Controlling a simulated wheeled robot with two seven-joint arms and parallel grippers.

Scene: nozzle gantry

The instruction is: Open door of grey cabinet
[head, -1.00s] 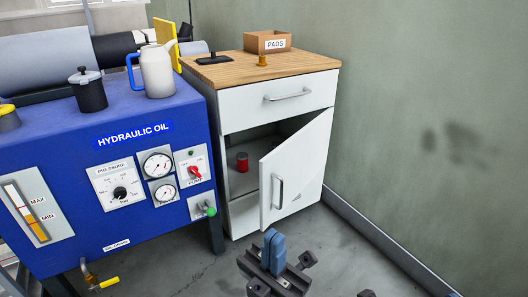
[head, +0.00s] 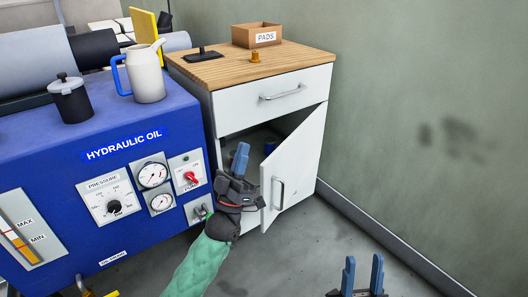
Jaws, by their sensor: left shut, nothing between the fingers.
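The grey cabinet, pale grey to white with a wooden top (head: 290,61), stands against the wall. Its lower door (head: 299,165) is partly open, hinged at the right, with its free edge swung out toward me. A vertical bar handle (head: 279,192) is on the door's front. My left gripper (head: 240,160) is shut and empty, in front of the opening and just left of the door's free edge. I cannot tell whether it touches the door. My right gripper (head: 362,275) is open and empty at the bottom, low and right of the cabinet.
A blue hydraulic oil unit (head: 80,181) with gauges stands close on the cabinet's left. A small blue object (head: 269,147) shows inside the cabinet. A box marked PADS (head: 257,35) is on top. The floor right of the door is clear up to the wall.

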